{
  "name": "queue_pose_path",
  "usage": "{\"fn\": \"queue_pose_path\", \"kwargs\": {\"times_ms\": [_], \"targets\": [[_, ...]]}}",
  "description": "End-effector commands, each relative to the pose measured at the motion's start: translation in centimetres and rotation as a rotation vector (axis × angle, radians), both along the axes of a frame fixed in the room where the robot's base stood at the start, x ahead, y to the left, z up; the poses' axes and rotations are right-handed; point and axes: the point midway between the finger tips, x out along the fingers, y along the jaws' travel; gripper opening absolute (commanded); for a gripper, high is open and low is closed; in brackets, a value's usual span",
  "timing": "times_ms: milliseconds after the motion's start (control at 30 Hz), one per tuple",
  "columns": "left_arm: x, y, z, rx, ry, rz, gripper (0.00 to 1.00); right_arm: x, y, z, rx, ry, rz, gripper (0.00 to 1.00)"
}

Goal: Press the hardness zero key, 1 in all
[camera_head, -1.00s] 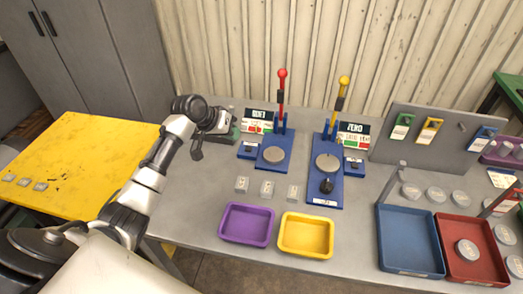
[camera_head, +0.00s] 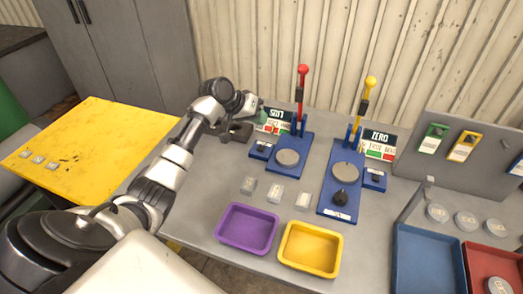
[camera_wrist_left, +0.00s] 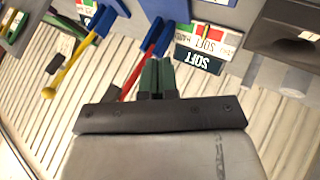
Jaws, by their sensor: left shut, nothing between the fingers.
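Two blue lever presses stand on the grey bench. The left one (camera_head: 310,151) has a red lever and a display reading SOFT (camera_head: 270,121). The right one (camera_head: 329,200) has a yellow lever and a display reading ZERO (camera_head: 380,145). A small blue key box sits beside each press, one at the left (camera_head: 262,151) and one at the right (camera_head: 375,180); their labels are too small to read. My left gripper (camera_head: 260,116) is shut and empty, by the SOFT display. Its dark green fingertips (camera_wrist_left: 157,78) show in the left wrist view, apart from the red lever (camera_wrist_left: 134,76). My right gripper is out of view.
A dark grey block (camera_head: 237,132) stands below my left wrist. Small clear blocks, a purple tray (camera_head: 219,235) and a yellow tray (camera_head: 283,250) lie in front. A tag rack (camera_head: 480,165) and a blue tray (camera_head: 397,262) are at right.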

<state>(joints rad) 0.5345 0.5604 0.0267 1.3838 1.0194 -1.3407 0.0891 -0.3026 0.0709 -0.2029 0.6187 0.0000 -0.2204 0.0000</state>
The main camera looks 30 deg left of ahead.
Motion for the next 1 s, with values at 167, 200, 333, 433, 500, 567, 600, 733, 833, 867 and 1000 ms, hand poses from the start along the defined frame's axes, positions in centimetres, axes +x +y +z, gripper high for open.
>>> {"fn": "queue_pose_path", "kwargs": {"times_ms": [167, 200, 333, 433, 500, 567, 600, 733, 833, 867, 1000], "targets": [[0.0, 0.0, -2.7, 0.0, 0.0, 0.0, 0.0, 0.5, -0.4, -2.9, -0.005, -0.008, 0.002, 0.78], [0.0, 0.0, -3.2, 0.0, 0.0, 0.0, 0.0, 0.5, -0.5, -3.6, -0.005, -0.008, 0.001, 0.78], [0.0, 0.0, -4.9, 0.0, -0.001, 0.001, 0.0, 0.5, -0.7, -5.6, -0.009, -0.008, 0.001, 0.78], [0.0, 0.0, -5.9, -0.001, 0.0, 0.001, 0.0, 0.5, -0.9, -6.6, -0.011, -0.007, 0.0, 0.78], [0.0, 0.0, -6.6, -0.001, 0.002, 0.0, 0.0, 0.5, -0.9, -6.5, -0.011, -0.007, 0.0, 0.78], [0.0, 0.0, -7.1, -0.001, 0.001, 0.0, 0.0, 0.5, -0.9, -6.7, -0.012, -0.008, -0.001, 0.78], [0.0, 0.0, -7.4, -0.001, 0.0, 0.001, 0.0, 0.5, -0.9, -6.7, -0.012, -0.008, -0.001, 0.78], [0.0, 0.0, -7.8, 0.0, 0.0, 0.0, 0.0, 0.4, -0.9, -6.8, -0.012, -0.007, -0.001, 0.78], [0.0, 0.0, -7.8, 0.0, 0.0, 0.0, 0.0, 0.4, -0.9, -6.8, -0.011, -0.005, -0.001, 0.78], [0.0, 0.0, -7.8, 0.0, 0.0, 0.0, 0.0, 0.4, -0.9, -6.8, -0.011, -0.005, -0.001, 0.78], [0.0, 0.0, -7.7, 0.0, 0.0, 0.0, 0.0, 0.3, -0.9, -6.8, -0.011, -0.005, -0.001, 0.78]]}}
